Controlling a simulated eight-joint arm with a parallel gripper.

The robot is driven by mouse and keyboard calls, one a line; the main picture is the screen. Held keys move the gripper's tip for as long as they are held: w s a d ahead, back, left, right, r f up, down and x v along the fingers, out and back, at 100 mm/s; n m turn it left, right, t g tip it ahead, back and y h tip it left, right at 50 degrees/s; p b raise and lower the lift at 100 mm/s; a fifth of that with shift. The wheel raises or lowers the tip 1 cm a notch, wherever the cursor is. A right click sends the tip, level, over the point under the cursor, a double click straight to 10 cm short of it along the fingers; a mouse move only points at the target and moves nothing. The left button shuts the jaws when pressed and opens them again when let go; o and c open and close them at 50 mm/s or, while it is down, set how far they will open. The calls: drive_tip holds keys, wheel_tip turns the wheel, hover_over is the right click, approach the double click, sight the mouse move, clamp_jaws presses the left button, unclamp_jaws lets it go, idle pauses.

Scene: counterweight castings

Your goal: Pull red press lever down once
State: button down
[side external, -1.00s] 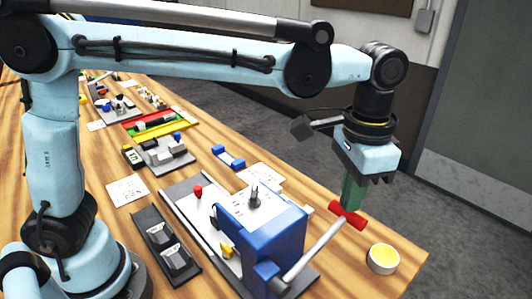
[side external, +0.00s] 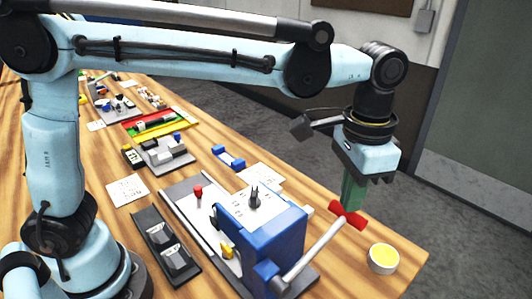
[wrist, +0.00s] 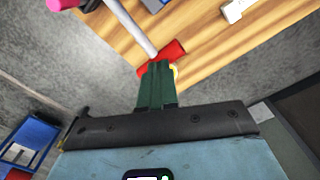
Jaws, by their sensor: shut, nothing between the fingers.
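The blue press (side external: 275,232) stands near the front of the wooden table. Its grey lever rod (side external: 318,247) slants up and to the right and ends in a red crossbar handle (side external: 347,215). My gripper (side external: 352,208) is shut, its green fingers pointing down at the middle of the red handle. The fingertips appear to touch it or sit just above it. In the wrist view the red handle (wrist: 174,52) shows just beyond the green fingers (wrist: 157,68), partly hidden by them.
A bowl with yellow contents (side external: 383,258) stands on the table to the right of the handle. A dark tray (side external: 166,245) with metal castings lies left of the press. A small red knob (side external: 198,191) stands on the press base. The table's edge is close to the handle.

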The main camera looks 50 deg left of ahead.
sight(346, 219)
drive_tip(key=shift+f, duration=0.1)
drive_tip(key=shift+f, duration=2.95)
drive_tip(key=shift+r, duration=4.55)
drive_tip(key=s+a+f+n+t, duration=0.2)
drive_tip(key=a, duration=0.5)
drive_tip(key=s+a+f+n+t, duration=0.2)
drive_tip(key=a, duration=0.6)
drive_tip(key=s+a+f+n+t, duration=0.2)
drive_tip(key=s+a+f+t, duration=0.1)
drive_tip(key=a, duration=0.4)
drive_tip(key=shift+a, duration=0.4)
